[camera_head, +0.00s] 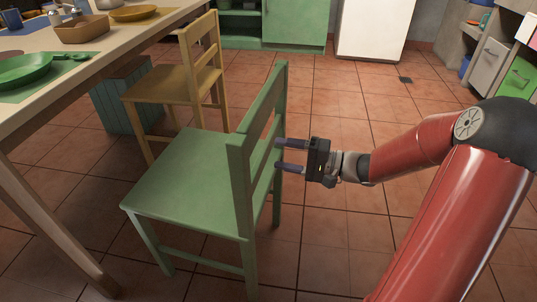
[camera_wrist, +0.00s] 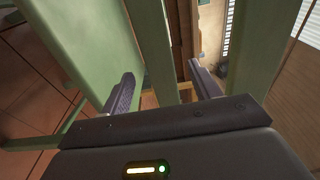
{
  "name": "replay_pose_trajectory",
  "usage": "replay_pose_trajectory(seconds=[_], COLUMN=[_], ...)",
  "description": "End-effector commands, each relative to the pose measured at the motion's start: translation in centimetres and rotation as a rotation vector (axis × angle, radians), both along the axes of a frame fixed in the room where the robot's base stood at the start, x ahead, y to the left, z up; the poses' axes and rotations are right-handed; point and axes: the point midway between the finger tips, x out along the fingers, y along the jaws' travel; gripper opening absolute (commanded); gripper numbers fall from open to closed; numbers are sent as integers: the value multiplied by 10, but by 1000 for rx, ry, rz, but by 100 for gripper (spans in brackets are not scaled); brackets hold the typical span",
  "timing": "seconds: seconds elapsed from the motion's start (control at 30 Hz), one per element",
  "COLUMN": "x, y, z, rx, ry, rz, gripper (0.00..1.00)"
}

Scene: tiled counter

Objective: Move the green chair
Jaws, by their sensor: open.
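The green chair (camera_head: 182,172) stands upright on the tiled floor beside the table, its backrest on the right. My gripper (camera_head: 284,155) is at the right side of the backrest, with its two fingers pointing left at it. In the wrist view my gripper (camera_wrist: 160,90) is open, and a green backrest slat (camera_wrist: 154,50) of the green chair passes between the two fingers. A gap shows between the slat and the right finger. I cannot tell whether the left finger touches the slat.
A yellow chair (camera_head: 175,82) and a blue-green slatted box (camera_head: 120,92) are behind the green chair. The tiled floor (camera_head: 330,240) is open in front and to the right.

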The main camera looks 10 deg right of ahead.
Motion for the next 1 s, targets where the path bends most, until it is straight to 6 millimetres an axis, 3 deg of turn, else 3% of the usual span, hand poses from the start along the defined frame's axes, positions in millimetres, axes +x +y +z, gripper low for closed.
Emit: replay_pose_trajectory(seconds=[0.1,0.3,0.67,1.0], x=[10,20,23,23], y=[24,47,53,53], z=[-3,-2,0,0], rx=[-2,-1,-1,-1], ry=[-1,-1,0,0], rz=[4,2,0,0], gripper=[62,62,62,20])
